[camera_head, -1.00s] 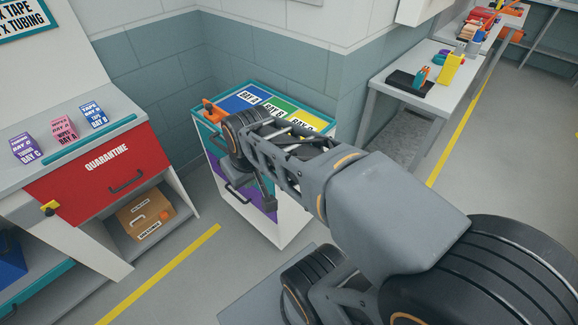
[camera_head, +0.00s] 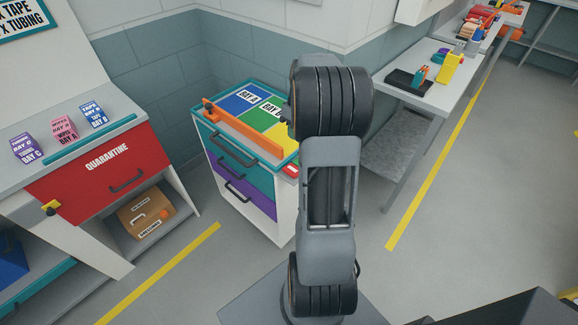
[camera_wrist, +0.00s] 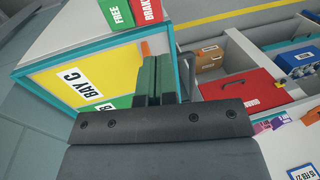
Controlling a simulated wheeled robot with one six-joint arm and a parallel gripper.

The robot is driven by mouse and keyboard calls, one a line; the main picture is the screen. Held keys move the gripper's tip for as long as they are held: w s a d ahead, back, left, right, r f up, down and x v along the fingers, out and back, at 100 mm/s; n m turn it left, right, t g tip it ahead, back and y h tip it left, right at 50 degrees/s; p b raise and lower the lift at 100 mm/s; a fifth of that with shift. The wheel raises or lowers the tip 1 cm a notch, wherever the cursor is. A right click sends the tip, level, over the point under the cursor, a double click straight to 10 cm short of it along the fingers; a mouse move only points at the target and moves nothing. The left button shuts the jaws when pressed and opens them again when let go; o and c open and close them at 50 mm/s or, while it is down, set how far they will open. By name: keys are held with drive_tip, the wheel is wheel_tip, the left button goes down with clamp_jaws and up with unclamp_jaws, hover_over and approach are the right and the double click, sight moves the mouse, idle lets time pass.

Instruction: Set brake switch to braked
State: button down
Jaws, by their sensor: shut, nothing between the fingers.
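The cart (camera_head: 262,215) stands in the middle of the head view, with coloured bay panels on top and an orange bar (camera_head: 240,128) along its front top edge. A red label (camera_head: 291,170) shows at its right front corner. In the wrist view a green FREE label (camera_wrist: 116,13) and a red BRAKE label (camera_wrist: 148,10), cut off by the frame edge, sit on the white surface past the teal rim. A small orange piece (camera_wrist: 146,48) shows beyond my fingertips; I cannot tell whether it is the switch. My gripper (camera_wrist: 158,62) is shut and empty near the cart's top; my arm hides it in the head view.
A bench with a red QUARANTINE drawer (camera_head: 98,168) and small boxes stands at the left. A grey side table (camera_head: 425,92) stands at the right behind my arm. A pulled handle (camera_wrist: 186,62) shows beside my fingers. Floor with yellow lines is clear at the right.

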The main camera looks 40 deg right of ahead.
sight(288, 172)
drive_tip(key=a+f, duration=0.1)
drive_tip(key=f, duration=0.3)
drive_tip(key=f+p, duration=0.1)
drive_tip(key=f, duration=0.4)
drive_tip(key=a+f, duration=0.1)
drive_tip(key=f, duration=0.3)
drive_tip(key=shift+s+a+f, duration=0.2)
drive_tip(key=shift+a+f, duration=0.15)
drive_tip(key=shift+f, duration=0.05)
